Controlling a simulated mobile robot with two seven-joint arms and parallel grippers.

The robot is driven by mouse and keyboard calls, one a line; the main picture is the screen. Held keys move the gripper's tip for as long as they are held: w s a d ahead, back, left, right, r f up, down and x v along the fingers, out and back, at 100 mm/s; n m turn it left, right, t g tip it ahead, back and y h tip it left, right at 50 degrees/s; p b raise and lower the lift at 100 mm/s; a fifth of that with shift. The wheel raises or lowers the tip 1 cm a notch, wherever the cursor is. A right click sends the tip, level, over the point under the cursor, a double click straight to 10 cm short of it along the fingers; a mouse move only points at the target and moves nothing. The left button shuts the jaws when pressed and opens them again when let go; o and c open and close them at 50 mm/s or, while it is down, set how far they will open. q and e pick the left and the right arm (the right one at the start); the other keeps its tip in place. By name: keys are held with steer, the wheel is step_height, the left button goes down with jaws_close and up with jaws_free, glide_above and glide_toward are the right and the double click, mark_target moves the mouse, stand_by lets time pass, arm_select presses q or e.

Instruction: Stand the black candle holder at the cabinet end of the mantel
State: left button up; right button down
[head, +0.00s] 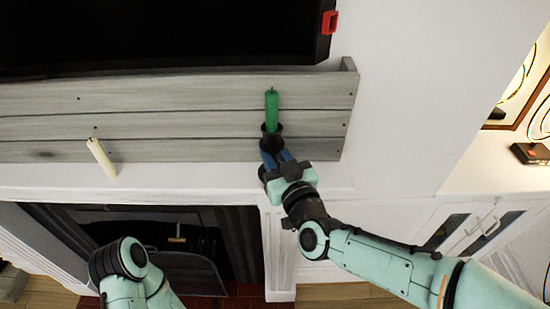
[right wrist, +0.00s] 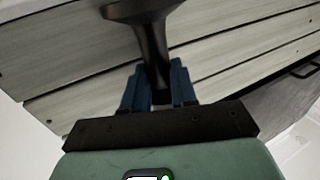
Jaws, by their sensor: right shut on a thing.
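The black candle holder (head: 272,140) has a green candle (head: 271,108) in it and is near the right, cabinet end of the mantel (head: 215,178). My right gripper (head: 277,158) reaches it from the front. In the right wrist view the blue fingers (right wrist: 156,88) are shut around the narrow stem of the holder (right wrist: 151,40). The holder looks upright in the head view. Its foot is hidden by the gripper, and I cannot tell whether it touches the mantel. My left arm shows at the lower left, but its gripper is out of view.
A cream candle (head: 101,158) stands on the mantel to the left. Grey planks (head: 190,120) back the mantel, with a dark screen (head: 160,30) above. A white cabinet (head: 475,228) and a black-based lamp (head: 530,153) are at the right. The mantel between the candles is clear.

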steer(key=shift+f, duration=0.2)
steer(key=shift+w+f, duration=0.1)
steer(key=shift+w, duration=0.1)
steer(key=shift+f, duration=0.25)
steer(key=c, duration=0.9)
jaws_free()
